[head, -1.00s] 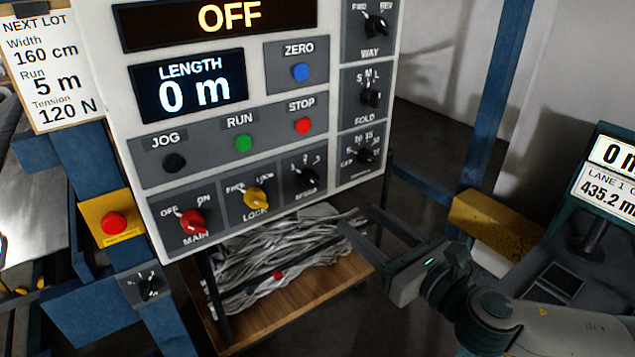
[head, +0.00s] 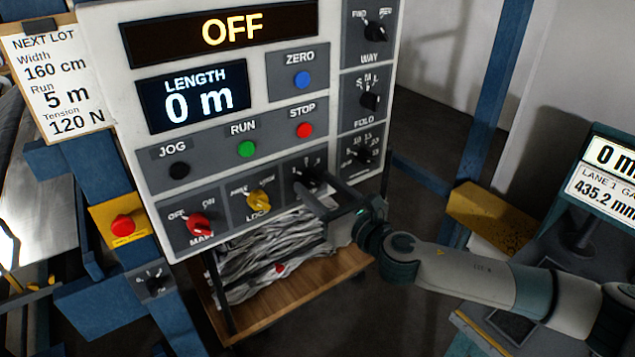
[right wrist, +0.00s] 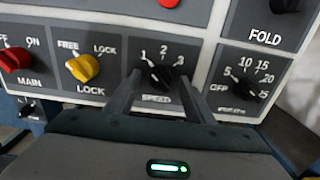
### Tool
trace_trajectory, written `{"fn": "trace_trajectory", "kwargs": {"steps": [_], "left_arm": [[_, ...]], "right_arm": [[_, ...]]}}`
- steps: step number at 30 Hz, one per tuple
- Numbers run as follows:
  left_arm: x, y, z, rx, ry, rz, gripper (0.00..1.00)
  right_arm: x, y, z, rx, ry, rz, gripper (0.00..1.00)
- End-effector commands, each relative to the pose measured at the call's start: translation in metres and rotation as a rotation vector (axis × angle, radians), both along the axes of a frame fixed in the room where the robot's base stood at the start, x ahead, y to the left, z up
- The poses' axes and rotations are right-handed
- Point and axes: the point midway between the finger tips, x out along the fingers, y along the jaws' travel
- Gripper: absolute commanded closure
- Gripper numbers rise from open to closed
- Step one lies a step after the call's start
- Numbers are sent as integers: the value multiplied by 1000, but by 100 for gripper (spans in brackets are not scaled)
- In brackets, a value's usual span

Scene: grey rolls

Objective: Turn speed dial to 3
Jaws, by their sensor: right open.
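The speed dial (head: 309,177) is a black knob marked 1, 2 and 3 at the lower right of the control panel (head: 256,128). It also shows in the right wrist view (right wrist: 160,75), where its pointer seems turned to the upper left, towards 1. My right gripper (head: 314,187) is open at the panel's lower edge, its fingers partly covering the dial and its label. In the right wrist view, the fingertips (right wrist: 160,82) stand on either side of the knob; I cannot tell whether they touch it. My left gripper is not in view.
Left of the dial are a yellow lock knob (right wrist: 83,67) and a red main knob (right wrist: 15,59). Right of it is another black dial (right wrist: 243,86) with a scale up to 25. The panel display (head: 220,35) reads OFF. A wooden cart (head: 300,309) stands below.

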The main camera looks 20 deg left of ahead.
Motion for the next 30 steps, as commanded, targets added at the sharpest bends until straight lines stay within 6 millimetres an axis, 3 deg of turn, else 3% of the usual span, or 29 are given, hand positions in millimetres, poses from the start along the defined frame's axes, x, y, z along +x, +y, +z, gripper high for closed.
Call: {"fn": "trace_trajectory", "kwargs": {"steps": [11, 12, 17, 30], "left_arm": [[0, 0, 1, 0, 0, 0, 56], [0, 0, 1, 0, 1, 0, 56], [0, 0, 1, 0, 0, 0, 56], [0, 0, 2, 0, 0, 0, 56]], "right_arm": [[3, 3, 0, -1, -1, 0, 51], [3, 3, 0, -1, -1, 0, 54], [3, 3, 0, -1, -1, 0, 92], [3, 3, 0, 29, 37, 0, 93]]}}
